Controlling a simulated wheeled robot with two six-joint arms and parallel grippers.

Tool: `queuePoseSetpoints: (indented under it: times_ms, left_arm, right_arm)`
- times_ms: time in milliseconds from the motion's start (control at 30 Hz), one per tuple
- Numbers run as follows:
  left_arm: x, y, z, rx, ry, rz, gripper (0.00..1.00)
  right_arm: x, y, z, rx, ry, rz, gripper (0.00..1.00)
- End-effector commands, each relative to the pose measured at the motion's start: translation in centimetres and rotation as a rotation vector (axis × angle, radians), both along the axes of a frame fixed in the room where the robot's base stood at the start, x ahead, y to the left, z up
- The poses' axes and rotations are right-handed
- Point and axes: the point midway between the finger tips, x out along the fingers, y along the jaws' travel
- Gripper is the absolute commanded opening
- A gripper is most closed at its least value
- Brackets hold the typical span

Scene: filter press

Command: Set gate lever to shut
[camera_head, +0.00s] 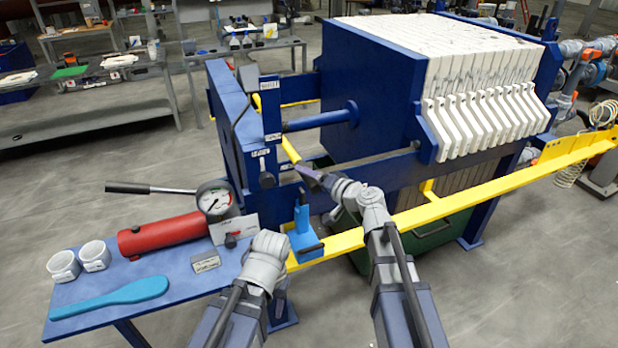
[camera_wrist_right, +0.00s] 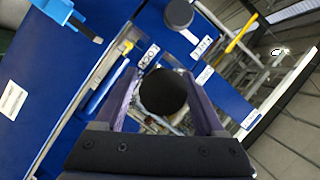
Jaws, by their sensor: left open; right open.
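My right gripper (camera_head: 308,174) is just below and right of this grip. In the right wrist view a round black knob (camera_wrist_right: 163,92) sits between my right gripper's two open fingers. I cannot tell whether they touch it, or whether it belongs to the lever. My left gripper (camera_head: 262,244) is low by the blue table's right end, away from the lever; its fingers are hard to make out.
The blue table (camera_head: 185,283) holds a red cylinder (camera_head: 160,234), a gauge (camera_head: 214,198), two white cups (camera_head: 80,260) and a blue paddle (camera_head: 112,297). A yellow rail (camera_head: 470,196) runs along the press.

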Motion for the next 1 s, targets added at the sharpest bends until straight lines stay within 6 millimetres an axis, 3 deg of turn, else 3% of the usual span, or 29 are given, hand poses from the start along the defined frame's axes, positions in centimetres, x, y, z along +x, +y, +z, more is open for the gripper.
queuePoseSetpoints:
  times_ms: [67, 633, 1000]
  left_arm:
    - [0.00, 0.00, 0.00, 0.000, 0.000, 0.000, 0.50]
    - [0.00, 0.00, 0.00, 0.000, 0.000, 0.000, 0.50]
    - [0.00, 0.00, 0.00, 0.000, 0.000, 0.000, 0.50]
  right_arm:
    - [-0.01, 0.00, 0.00, 0.000, 0.000, 0.000, 0.65]
    - [-0.02, -0.01, -0.01, 0.000, 0.001, 0.001, 0.01]
    - [-0.03, -0.02, -0.02, -0.001, 0.000, 0.001, 0.00]
